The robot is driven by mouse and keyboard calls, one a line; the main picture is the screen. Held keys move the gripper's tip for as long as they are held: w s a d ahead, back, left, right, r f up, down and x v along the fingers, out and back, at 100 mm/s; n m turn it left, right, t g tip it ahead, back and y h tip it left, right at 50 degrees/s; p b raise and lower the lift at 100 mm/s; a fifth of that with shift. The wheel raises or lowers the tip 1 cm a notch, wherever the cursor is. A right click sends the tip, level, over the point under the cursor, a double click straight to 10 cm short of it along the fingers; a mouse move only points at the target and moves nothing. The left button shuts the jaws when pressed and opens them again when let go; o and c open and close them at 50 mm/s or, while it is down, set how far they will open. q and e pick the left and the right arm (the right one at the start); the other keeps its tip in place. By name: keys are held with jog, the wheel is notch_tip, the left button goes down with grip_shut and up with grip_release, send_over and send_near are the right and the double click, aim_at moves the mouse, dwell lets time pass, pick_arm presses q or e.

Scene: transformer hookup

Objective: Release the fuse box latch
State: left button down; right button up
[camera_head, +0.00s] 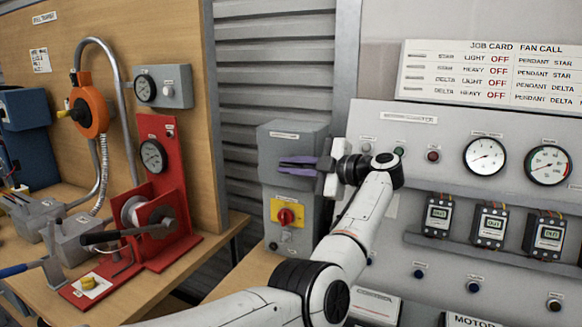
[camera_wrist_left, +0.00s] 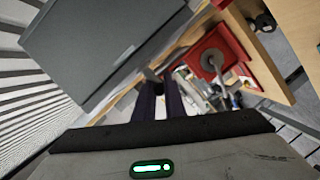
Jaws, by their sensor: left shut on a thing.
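The grey fuse box (camera_head: 292,140) hangs in the middle of the head view, with a label on its front. My left gripper (camera_head: 282,164) reaches in from the right across the front of this box, its purple fingers pointing left. The fingers are close together on something small at the box front, seemingly the latch, which they mostly hide. In the left wrist view the fingers (camera_wrist_left: 161,92) stand beside the edge of a large grey box (camera_wrist_left: 85,45), and what lies between them is hard to make out. My right gripper is not in view.
A red and yellow rotary switch (camera_head: 287,215) sits below the fingers. A grey panel with gauges (camera_head: 485,156) and counters (camera_head: 490,225) stands on the right. A red stand with a winch (camera_head: 150,215) and an orange reel (camera_head: 90,112) are on the left.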

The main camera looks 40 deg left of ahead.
pick_arm(q)
jog(key=shift+y, duration=0.3)
jog(key=c, duration=1.8)
grip_release()
jog(key=d, duration=0.3)
jog(key=d+b, duration=0.1)
jog(key=d, duration=0.3)
jog(key=w+d+r, duration=0.1)
jog(key=d, duration=0.2)
jog(key=shift+d+r+b, duration=0.1)
jog(key=shift+d+b, duration=0.05)
jog(key=shift+b, duration=0.2)
